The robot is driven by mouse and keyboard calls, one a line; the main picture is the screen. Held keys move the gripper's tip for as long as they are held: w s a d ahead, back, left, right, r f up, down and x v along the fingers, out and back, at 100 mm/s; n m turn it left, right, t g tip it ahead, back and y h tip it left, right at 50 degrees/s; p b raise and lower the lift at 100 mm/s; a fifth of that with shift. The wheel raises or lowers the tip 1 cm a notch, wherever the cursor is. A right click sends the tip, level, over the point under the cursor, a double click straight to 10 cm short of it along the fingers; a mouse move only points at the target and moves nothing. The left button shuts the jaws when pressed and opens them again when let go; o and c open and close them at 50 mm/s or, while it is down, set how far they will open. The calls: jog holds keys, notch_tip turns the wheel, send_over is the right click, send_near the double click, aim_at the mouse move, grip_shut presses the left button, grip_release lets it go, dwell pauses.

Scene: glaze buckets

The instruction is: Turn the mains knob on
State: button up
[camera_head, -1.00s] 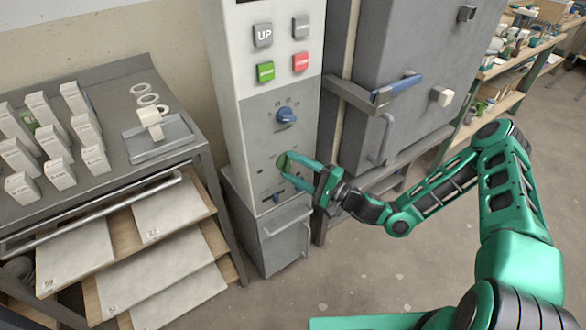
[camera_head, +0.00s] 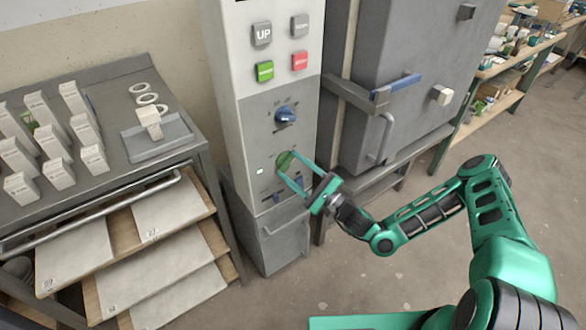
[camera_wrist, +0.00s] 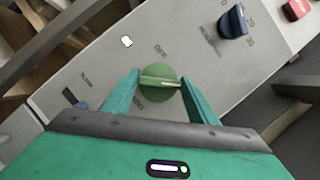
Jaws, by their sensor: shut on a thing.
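The round green mains knob (camera_head: 283,160) is on the grey front of the control cabinet, below the blue dial. In the wrist view the knob (camera_wrist: 158,90) shows a pale pointer bar lying nearly level across it, with the word OFF printed above. My gripper (camera_head: 288,167) is shut on the knob, one finger on each side. In the wrist view my gripper (camera_wrist: 161,79) spans the knob at its left and right edges. A small lamp (camera_head: 260,171) left of the knob glows white, and the lamp (camera_wrist: 127,42) is also lit in the wrist view.
The blue dial (camera_head: 286,116) and several push buttons, one green (camera_head: 265,71) and one red (camera_head: 300,61), are higher on the cabinet. A blue slider (camera_wrist: 75,98) is low on the panel. A grey kiln (camera_head: 415,75) stands right, a cart (camera_head: 105,80) left.

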jog(key=shift+w+d+f, duration=0.1)
jog(key=o, duration=1)
jog(key=shift+o, duration=0.2)
jog(key=v, duration=1)
jog(key=shift+s+d, duration=0.25)
jog(key=shift+f, duration=0.1)
